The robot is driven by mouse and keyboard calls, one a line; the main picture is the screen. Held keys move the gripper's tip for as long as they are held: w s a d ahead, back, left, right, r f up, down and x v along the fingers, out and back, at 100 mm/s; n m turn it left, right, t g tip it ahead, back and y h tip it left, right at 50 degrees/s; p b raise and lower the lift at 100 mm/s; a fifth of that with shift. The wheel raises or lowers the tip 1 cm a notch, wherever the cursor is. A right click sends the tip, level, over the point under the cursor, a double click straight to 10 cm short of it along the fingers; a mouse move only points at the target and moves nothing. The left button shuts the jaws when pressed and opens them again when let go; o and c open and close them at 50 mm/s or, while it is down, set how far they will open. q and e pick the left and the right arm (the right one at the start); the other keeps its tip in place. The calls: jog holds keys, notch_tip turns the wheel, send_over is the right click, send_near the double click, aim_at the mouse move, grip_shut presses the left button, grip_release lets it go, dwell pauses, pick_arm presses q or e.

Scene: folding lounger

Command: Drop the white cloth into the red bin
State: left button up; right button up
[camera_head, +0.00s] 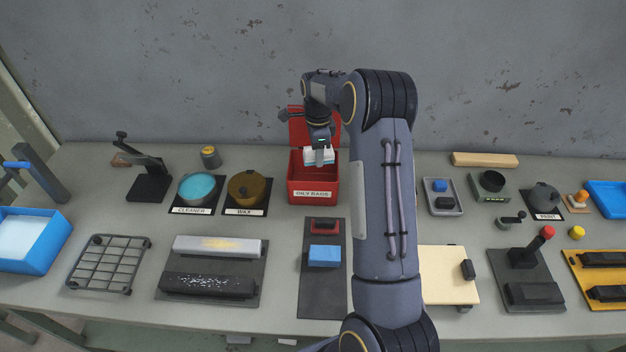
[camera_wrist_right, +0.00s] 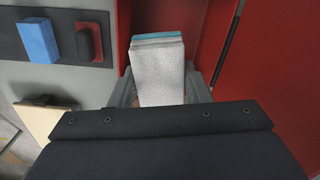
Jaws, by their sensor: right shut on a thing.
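The red bin (camera_head: 314,190) stands at the back middle of the bench with its lid raised and a label reading "OILY RAGS". My right gripper (camera_head: 319,152) is over the bin's opening, shut on the white cloth (camera_head: 318,157). In the right wrist view the cloth (camera_wrist_right: 158,72) looks like a folded white block with a blue-grey layer at its far end, held between the fingers (camera_wrist_right: 160,90). Red bin walls (camera_wrist_right: 262,55) show around it. The bin floor is mostly hidden. My left gripper is not in view.
The cleaner pot (camera_head: 197,188) and wax pot (camera_head: 247,187) stand left of the bin. In front is a dark mat (camera_head: 322,285) with a blue block (camera_head: 325,256) and a red-framed block (camera_head: 325,226). My right arm covers the bench right of the bin.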

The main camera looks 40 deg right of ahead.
notch_tip(320, 180, down, 4)
jog(key=shift+f+b, duration=0.1)
jog(key=shift+b, duration=0.95)
jog(key=o, duration=1)
jog(key=shift+o, duration=0.2)
notch_tip(320, 180, up, 8)
jog(key=shift+f+b, duration=0.1)
jog(key=shift+b, duration=0.65)
jog(key=shift+s, duration=0.1)
